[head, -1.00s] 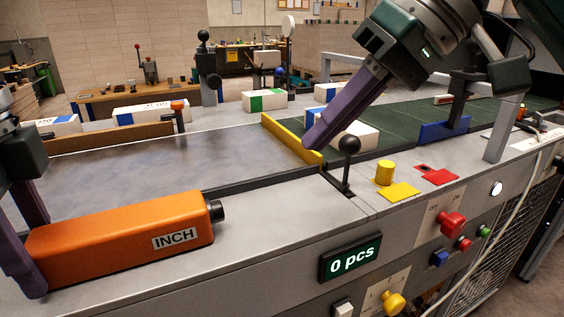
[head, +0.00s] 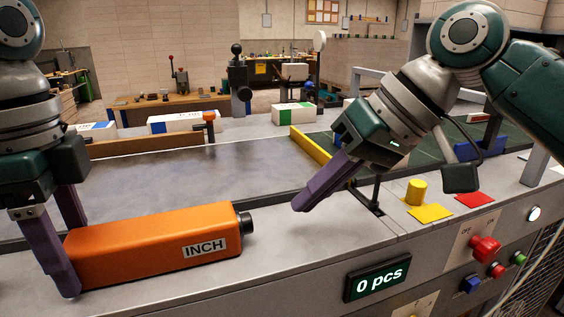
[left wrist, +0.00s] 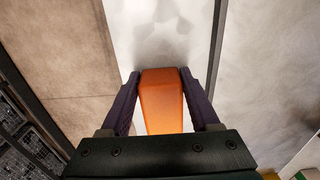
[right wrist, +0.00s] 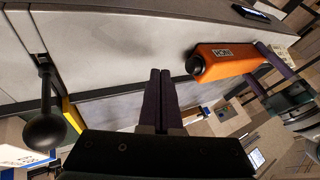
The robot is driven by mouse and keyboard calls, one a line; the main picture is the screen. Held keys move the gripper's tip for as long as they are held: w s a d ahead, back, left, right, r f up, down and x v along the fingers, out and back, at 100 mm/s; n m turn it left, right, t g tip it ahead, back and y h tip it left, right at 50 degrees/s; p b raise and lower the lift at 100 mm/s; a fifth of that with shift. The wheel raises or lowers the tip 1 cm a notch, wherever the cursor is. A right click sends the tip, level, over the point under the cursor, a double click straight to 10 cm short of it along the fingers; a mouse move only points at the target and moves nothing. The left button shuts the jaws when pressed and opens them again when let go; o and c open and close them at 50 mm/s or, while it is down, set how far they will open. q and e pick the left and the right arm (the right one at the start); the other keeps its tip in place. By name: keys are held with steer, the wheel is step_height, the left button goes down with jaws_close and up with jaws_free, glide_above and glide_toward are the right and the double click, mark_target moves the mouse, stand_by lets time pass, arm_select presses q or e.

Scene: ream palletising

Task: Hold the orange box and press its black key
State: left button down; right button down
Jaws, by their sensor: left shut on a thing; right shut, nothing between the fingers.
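The orange box (head: 150,245), labelled INCH, lies along the grey machine ledge. Its black key (head: 245,223) sticks out of its right end. My left gripper (head: 70,260) is shut on the box's left end; the left wrist view shows the orange box (left wrist: 162,100) between both fingers (left wrist: 160,98). My right gripper (head: 305,203) is shut and empty, to the right of the black key and apart from it. In the right wrist view the closed fingertips (right wrist: 160,75) show beside the box (right wrist: 225,62) and its key (right wrist: 194,66), with a gap between.
A black ball-topped lever (right wrist: 43,130) stands close to my right gripper. Reams (head: 293,114) lie behind the grey table (head: 190,170).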

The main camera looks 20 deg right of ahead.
mark_target(245, 224)
steer(key=a, duration=0.2)
steer(key=a+f, duration=0.1)
steer(key=shift+w+a+f, duration=0.1)
steer(key=shift+w+a, duration=0.15)
steer(key=shift+a, duration=0.6)
